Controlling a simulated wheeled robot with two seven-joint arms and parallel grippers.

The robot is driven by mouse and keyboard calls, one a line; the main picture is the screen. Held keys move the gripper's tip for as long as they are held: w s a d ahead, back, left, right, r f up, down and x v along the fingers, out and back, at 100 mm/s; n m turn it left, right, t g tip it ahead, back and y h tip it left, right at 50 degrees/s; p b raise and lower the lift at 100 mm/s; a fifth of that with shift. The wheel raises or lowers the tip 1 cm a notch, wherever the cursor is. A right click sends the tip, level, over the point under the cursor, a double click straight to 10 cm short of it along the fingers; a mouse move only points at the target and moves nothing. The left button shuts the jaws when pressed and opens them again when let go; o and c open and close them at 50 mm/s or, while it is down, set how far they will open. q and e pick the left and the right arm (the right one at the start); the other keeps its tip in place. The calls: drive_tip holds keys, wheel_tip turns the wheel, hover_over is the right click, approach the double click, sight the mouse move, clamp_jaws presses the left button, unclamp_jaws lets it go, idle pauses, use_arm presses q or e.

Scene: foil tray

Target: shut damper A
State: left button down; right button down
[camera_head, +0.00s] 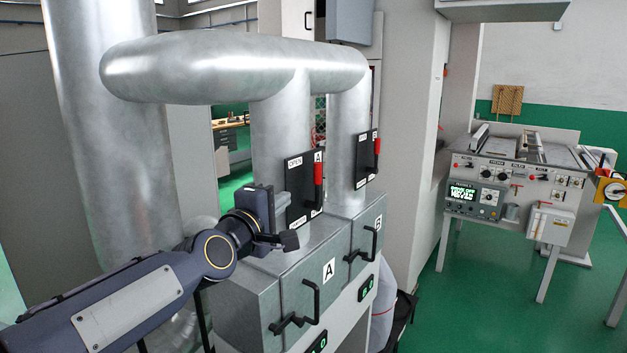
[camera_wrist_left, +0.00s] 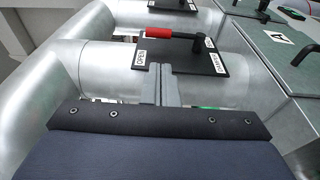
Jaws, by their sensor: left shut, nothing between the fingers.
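Damper A's black plate (camera_head: 298,207) is on the front of the middle vertical duct. It has an OPEN label at the top, an A label, and a lower label too small to read for certain. Its lever has a red grip (camera_head: 318,173) and points up, along the OPEN end. The left wrist view shows the red grip (camera_wrist_left: 159,33) to the left of its pivot, toward the OPEN label. My left gripper (camera_head: 286,205) is shut and empty, left of the plate. In the left wrist view its fingertips (camera_wrist_left: 161,68) are close to the plate's near edge; contact is unclear. My right gripper is not in view.
Damper B (camera_head: 363,160) has a similar plate and red lever on the right duct. Below are cabinet doors A (camera_head: 327,270) and B (camera_head: 378,222) with protruding black handles. A large duct (camera_head: 110,150) stands at left. Open green floor lies to the right, before a control bench (camera_head: 515,185).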

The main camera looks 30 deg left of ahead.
use_arm(q)
drive_tip(key=w, duration=0.1)
approach(315, 175)
drive_tip(key=w+b, duration=0.1)
drive_tip(key=w, duration=0.1)
drive_tip(key=w+b, duration=0.1)
drive_tip(key=w, duration=0.1)
drive_tip(key=w+b, duration=0.1)
drive_tip(key=w, duration=0.1)
drive_tip(key=shift+a+f+b, duration=0.25)
drive_tip(key=shift+a+b, duration=0.05)
drive_tip(key=shift+b, duration=0.05)
drive_tip(key=shift+w+r, duration=0.15)
drive_tip(key=shift+w, duration=0.25)
drive_tip(key=shift+a, duration=0.15)
